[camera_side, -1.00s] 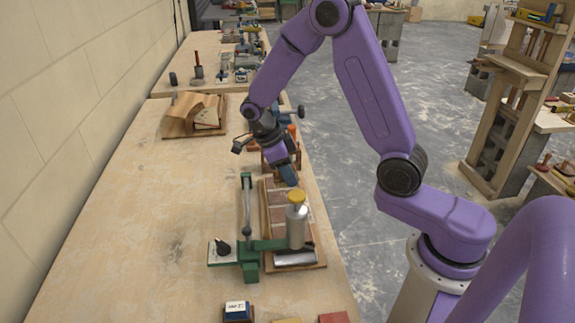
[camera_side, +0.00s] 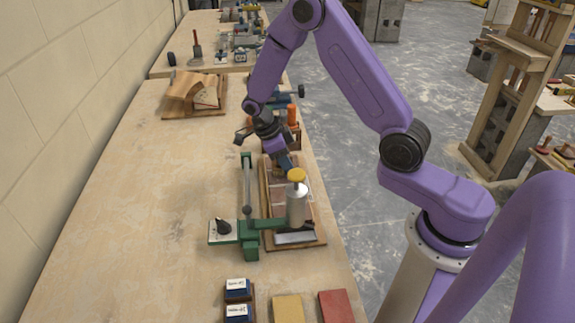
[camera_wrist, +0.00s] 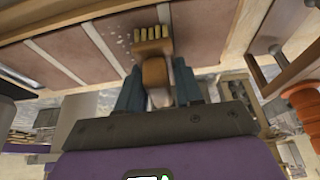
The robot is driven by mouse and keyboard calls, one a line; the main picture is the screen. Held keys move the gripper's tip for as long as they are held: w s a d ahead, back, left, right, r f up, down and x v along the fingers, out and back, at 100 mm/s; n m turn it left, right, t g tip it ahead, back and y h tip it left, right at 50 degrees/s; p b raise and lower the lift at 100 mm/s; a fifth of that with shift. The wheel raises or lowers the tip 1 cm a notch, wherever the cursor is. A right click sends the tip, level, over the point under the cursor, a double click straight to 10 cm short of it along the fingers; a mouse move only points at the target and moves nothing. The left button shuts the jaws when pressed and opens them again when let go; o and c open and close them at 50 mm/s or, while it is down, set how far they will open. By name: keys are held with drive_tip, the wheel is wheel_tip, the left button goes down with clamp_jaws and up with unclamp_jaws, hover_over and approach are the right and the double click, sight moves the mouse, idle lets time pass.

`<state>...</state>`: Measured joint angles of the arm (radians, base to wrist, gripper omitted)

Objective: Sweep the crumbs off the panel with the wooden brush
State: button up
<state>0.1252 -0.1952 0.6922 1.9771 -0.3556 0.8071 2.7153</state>
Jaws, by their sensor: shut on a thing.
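The panel (camera_side: 268,200) is a long wooden-framed board with reddish-brown tiles, lying along the bench's right side. In the wrist view, its tiles (camera_wrist: 108,28) and pale strips fill the upper part. White crumbs (camera_wrist: 127,41) lie on a tile just left of the brush. My gripper (camera_side: 287,168) is over the far part of the panel, shut on the wooden brush (camera_wrist: 154,72). The brush's pale yellow bristles (camera_wrist: 153,33) point at the panel; I cannot tell whether they touch it. In the side view, the brush is mostly hidden by my gripper.
Orange-handled tools (camera_side: 291,115) stand beyond the panel. Blue blocks (camera_side: 237,286) and yellow and red blocks lie at the front.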

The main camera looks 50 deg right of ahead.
drive_tip(key=shift+w+d, duration=1.35)
drive_tip(key=shift+d, duration=0.05)
drive_tip(key=shift+a, duration=0.7)
drive_tip(key=s+a, duration=0.1)
drive_tip(key=s, duration=0.1)
drive_tip(key=s+a+r, duration=0.1)
drive_tip(key=a, duration=0.1)
drive_tip(key=shift+s+a+r, duration=0.1)
drive_tip(key=shift+s+a, duration=0.2)
drive_tip(key=shift+s, duration=0.1)
clamp_jaws()
drive_tip(key=shift+s+a, duration=0.55)
drive_tip(key=shift+a, duration=0.1)
drive_tip(key=shift+w+d, duration=0.15)
drive_tip(key=shift+w, duration=0.5)
drive_tip(key=shift+w+d, duration=2.15)
drive_tip(key=shift+w, duration=0.05)
drive_tip(key=shift+w+d, duration=0.2)
drive_tip(key=shift+d, duration=0.05)
wheel_tip(320, 180, up, 7)
drive_tip(key=shift+s+a, duration=0.15)
